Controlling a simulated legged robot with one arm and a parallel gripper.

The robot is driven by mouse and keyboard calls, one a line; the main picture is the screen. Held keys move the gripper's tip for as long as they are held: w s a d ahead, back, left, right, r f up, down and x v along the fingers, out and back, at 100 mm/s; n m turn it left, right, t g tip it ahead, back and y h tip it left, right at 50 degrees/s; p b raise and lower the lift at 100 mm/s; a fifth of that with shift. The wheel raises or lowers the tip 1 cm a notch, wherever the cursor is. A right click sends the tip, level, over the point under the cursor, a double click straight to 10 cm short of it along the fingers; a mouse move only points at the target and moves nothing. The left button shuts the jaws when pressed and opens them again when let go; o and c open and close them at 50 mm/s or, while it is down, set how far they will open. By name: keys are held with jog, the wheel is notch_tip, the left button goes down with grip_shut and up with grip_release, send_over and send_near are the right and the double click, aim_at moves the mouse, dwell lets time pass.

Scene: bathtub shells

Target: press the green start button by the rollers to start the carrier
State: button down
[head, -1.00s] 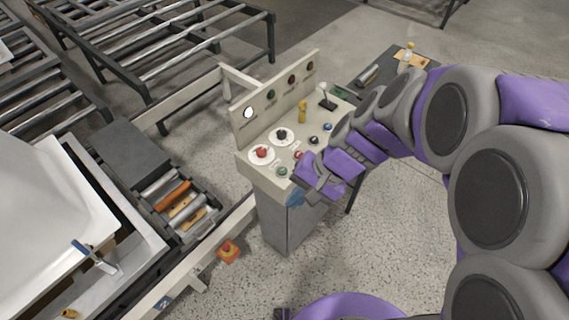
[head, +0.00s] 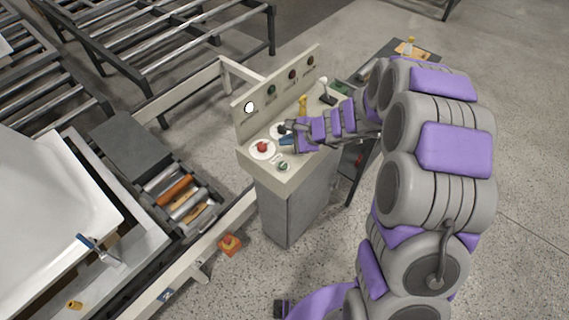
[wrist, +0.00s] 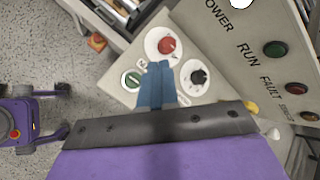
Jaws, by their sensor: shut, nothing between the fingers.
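The green start button (head: 283,166) sits at the front corner of the control console top, and in the wrist view it is a green button (wrist: 132,79) on a white disc.
The console's upright back panel (head: 272,97) carries lamps, including a lit white one (head: 249,107). A yellow part (head: 303,105) and a lever (head: 326,92) stand farther back. Rollers (head: 183,202) and a white tub shell (head: 45,195) are at left. A red-and-yellow stop button (head: 230,243) is low in front.

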aim_at(285, 166)
jog(key=f+b, duration=0.2)
jog(key=f, duration=0.1)
jog(key=f+b, duration=0.2)
jog(key=f, duration=0.1)
jog(key=a+f+b, duration=0.1)
jog(key=f+b, duration=0.1)
jog(key=shift+f+b, duration=0.4)
jog(key=shift+f, duration=0.1)
jog(key=shift+d, duration=0.3)
jog(key=shift+a, duration=0.2)
jog(key=shift+d, duration=0.1)
dwell(0.4)
jog(key=shift+f, duration=0.1)
dwell(0.8)
jog(key=shift+s+f+b, duration=0.1)
jog(key=shift+f+b, duration=0.1)
jog(key=shift+b, duration=0.3)
